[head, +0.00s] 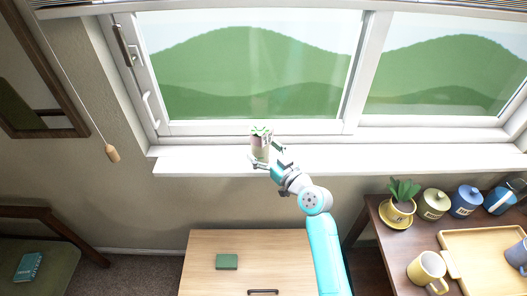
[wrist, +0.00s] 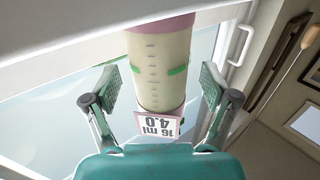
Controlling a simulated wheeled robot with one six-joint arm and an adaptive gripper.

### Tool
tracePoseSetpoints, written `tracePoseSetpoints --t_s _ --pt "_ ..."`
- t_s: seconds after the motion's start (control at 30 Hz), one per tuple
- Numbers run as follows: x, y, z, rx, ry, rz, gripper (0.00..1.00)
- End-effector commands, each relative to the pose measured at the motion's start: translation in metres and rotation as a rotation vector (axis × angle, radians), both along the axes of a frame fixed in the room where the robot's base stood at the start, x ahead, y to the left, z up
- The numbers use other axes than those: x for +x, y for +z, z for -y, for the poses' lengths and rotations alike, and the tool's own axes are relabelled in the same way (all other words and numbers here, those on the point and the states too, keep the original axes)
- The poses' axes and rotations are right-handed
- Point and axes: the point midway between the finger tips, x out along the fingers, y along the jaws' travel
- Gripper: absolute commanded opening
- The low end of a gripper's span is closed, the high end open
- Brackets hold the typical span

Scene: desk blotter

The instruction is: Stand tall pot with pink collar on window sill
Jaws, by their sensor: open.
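The tall pot (head: 258,148) has a cream body, a pink collar and a small green plant on top. It appears to stand upright on the white window sill (head: 200,165), near the glass; its base is partly hidden by my gripper. In the wrist view the pot (wrist: 160,65) shows dark scale marks, green patches, a label and part of the pink collar. My gripper (head: 267,157) is open at the pot. In the wrist view its fingers (wrist: 160,85) lie on either side of the pot, with a visible gap on each side.
The sill is clear left and right of the pot. A window handle (head: 150,108) and a hanging cord pull (head: 112,153) are at left. Below are a wooden cabinet with a green book (head: 227,262) and a dark table with a potted plant (head: 403,195), jars, mugs and a tray (head: 480,262).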

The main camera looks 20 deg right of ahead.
Motion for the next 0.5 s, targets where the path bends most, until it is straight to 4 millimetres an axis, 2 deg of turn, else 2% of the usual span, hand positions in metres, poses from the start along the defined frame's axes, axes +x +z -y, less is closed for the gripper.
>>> tracePoseSetpoints --t_s 0.17,0.5 --pt "-0.025 -0.003 0.009 0.001 -0.002 -0.004 0.85" --pt "-0.088 -0.002 0.029 0.001 -0.002 -0.003 0.85"
